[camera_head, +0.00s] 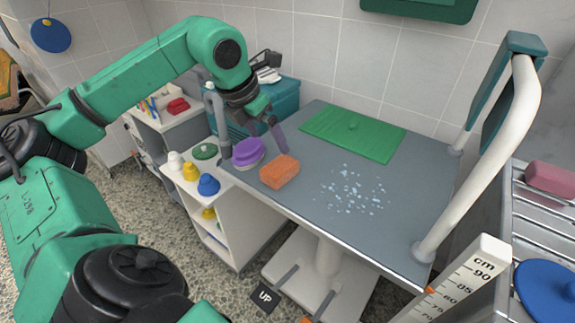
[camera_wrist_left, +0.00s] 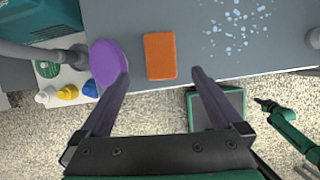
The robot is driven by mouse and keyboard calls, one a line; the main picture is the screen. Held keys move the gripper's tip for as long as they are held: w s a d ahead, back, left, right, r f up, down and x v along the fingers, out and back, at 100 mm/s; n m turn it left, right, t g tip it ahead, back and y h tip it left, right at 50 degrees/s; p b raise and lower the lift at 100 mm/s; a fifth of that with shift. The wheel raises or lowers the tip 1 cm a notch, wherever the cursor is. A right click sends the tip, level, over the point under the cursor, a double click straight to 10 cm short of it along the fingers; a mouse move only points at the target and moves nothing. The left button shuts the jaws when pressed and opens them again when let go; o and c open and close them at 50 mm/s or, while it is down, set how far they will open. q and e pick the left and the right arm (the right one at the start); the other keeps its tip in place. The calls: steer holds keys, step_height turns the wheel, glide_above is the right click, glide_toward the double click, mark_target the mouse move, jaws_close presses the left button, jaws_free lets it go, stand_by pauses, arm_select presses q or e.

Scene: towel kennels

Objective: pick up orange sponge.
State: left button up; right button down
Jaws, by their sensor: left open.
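The orange sponge (camera_head: 280,171) lies flat on the grey table near its left front edge. It also shows in the left wrist view (camera_wrist_left: 160,56), beyond and between the open fingers. My left gripper (camera_head: 272,131) is open and empty above the table, behind the sponge in the head view and apart from it. Its two fingers also show in the left wrist view (camera_wrist_left: 162,76). My right gripper is not clearly in view.
A purple round item (camera_head: 248,152) sits just left of the sponge. A green mat (camera_head: 352,134) lies at the back of the grey table (camera_head: 400,190), and light blue specks (camera_head: 350,192) are scattered right of the sponge. A white rail (camera_head: 490,150) rises at the right end.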

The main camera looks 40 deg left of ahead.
arm_select(q)
glide_toward(279, 166)
steer(key=x, duration=0.2)
steer(key=shift+w+f, duration=0.25)
steer(key=shift+f, duration=0.05)
steer(key=x, duration=0.7)
steer(key=shift+w+f+p, duration=0.15)
steer(key=shift+f+p, duration=0.15)
steer(key=shift+p, duration=0.05)
arm_select(e)
steer(key=shift+s+r, duration=0.1)
steer(key=shift+s, duration=0.8)
arm_select(q)
steer(key=shift+f+b, duration=0.25)
steer(key=shift+b, duration=0.1)
arm_select(e)
steer(key=shift+s+f, duration=0.15)
steer(key=shift+f, duration=0.15)
arm_select(q)
steer(key=shift+c, duration=0.3)
